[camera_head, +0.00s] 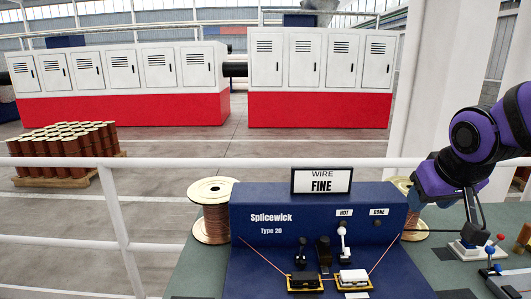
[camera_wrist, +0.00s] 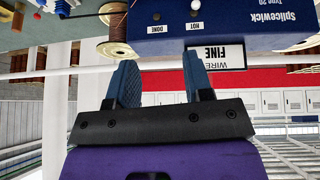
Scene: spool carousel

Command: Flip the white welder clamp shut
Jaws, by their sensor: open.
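The blue Splicewick welder (camera_head: 290,225) stands on the bench, with its lower deck toward me. On the deck, a white clamp block (camera_head: 353,277) sits on a yellow base at the right, and a white lever (camera_head: 343,240) stands upright behind it. A black clamp block (camera_head: 304,281) sits to its left on a similar base. Thin copper wires slope down to both. My gripper (camera_wrist: 162,78) is open and empty, its blue fingers apart. In the head view it is above the bench, right of the welder and apart from the white clamp.
A copper wire spool (camera_head: 213,215) stands left of the welder; another (camera_head: 405,200) is partly hidden at its right. A "WIRE FINE" sign (camera_head: 322,181) stands on top. Small coloured controls (camera_head: 490,250) sit at the bench's right. A white railing (camera_head: 120,235) runs behind.

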